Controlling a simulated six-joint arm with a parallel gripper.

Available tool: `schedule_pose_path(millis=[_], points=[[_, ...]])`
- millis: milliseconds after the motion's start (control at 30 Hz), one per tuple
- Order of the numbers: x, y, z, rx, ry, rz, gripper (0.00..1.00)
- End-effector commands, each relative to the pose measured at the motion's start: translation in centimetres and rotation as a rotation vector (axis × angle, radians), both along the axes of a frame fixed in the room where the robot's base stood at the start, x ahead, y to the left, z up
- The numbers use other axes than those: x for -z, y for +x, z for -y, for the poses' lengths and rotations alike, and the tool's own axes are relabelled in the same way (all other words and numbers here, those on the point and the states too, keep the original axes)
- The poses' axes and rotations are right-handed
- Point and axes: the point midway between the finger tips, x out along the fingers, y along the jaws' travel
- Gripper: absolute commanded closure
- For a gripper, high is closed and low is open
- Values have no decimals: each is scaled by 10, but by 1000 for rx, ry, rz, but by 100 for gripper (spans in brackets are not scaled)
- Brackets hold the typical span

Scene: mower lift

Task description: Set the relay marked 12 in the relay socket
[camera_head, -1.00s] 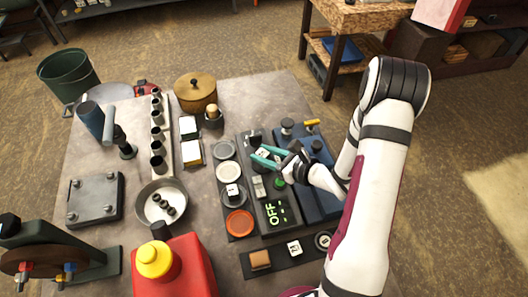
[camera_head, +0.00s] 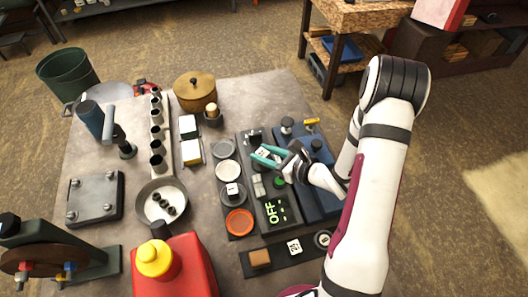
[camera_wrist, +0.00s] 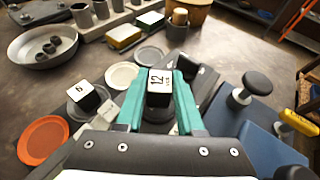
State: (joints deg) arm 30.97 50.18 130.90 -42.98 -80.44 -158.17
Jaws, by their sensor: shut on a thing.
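The relay marked 12 (camera_wrist: 159,78) is a small block with a white numbered top and a dark body. My gripper (camera_wrist: 158,95) has teal jaws shut on its two sides, with the 12 facing the wrist camera. In the head view my gripper (camera_head: 268,155) holds the relay (camera_head: 263,153) over the upper part of the dark panel (camera_head: 270,230). The jaws and relay hide what lies directly under them. I cannot tell whether the relay touches the panel, and I cannot clearly make out the relay socket. A dark block (camera_wrist: 200,77) shows just beyond the relay.
A block marked 6 (camera_wrist: 82,95) sits on a grey disc left of the jaws. A blue case (camera_head: 318,200) with knobs stands close on the right. Another numbered block (camera_head: 294,246) lies on a dark strip.

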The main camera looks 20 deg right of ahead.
Motion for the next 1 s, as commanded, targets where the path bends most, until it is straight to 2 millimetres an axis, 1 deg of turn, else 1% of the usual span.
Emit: schedule_pose_path(millis=[533, 567, 600, 633, 867, 1000], points=[[11, 0, 0, 0, 0, 1, 100], [11, 0, 0, 0, 0, 1, 60], [11, 0, 0, 0, 0, 1, 52], [11, 0, 0, 0, 0, 1, 51], [11, 0, 0, 0, 0, 0, 51], [7, -7, 6, 2, 0, 0, 51]])
